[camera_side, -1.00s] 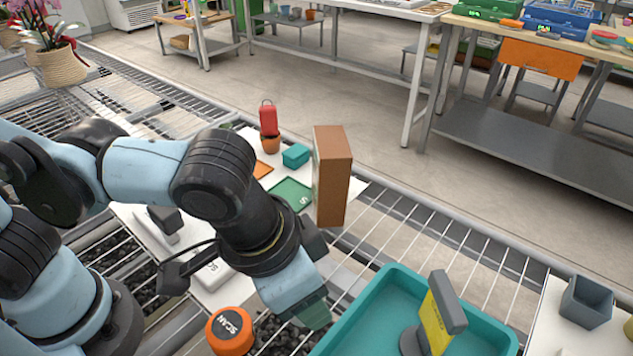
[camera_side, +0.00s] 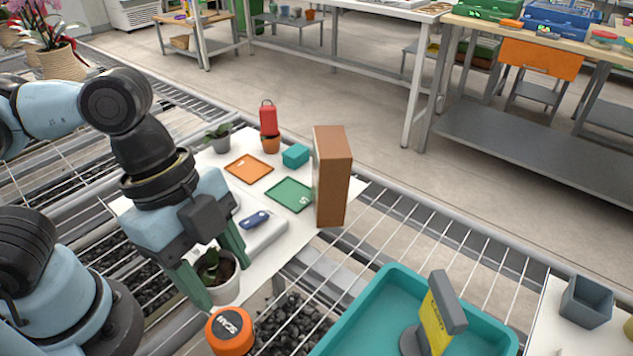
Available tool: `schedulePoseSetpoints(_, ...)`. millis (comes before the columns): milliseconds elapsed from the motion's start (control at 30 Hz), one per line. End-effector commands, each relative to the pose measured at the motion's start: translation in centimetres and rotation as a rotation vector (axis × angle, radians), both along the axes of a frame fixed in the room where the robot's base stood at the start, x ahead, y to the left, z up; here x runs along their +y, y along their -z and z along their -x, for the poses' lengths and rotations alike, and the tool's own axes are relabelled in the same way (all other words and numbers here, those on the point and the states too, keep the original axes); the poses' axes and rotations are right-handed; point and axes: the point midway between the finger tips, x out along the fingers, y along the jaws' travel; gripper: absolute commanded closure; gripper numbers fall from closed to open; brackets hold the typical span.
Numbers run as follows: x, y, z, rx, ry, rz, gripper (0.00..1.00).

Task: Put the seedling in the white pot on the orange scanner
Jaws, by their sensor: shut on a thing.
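The seedling (camera_side: 209,264) has dark green leaves and stands in the white pot (camera_side: 226,289). My gripper (camera_side: 223,276) has its green fingers on either side of the white pot and is shut on it. The pot looks about upright.
A teal tray (camera_side: 360,335) holds a yellow-and-grey stand (camera_side: 437,318). A tall brown box (camera_side: 331,178) stands beside the green mat (camera_side: 290,194) and orange mat (camera_side: 249,169).

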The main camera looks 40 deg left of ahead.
Motion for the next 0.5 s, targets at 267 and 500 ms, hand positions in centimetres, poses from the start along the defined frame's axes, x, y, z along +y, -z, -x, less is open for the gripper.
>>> schedulePoseSetpoints(267,0.7,0.2,0.8,0.0,0.145,-0.001,0.82)
schedulePoseSetpoints(500,0.7,2.9,0.8,-0.001,0.152,-0.001,0.82)
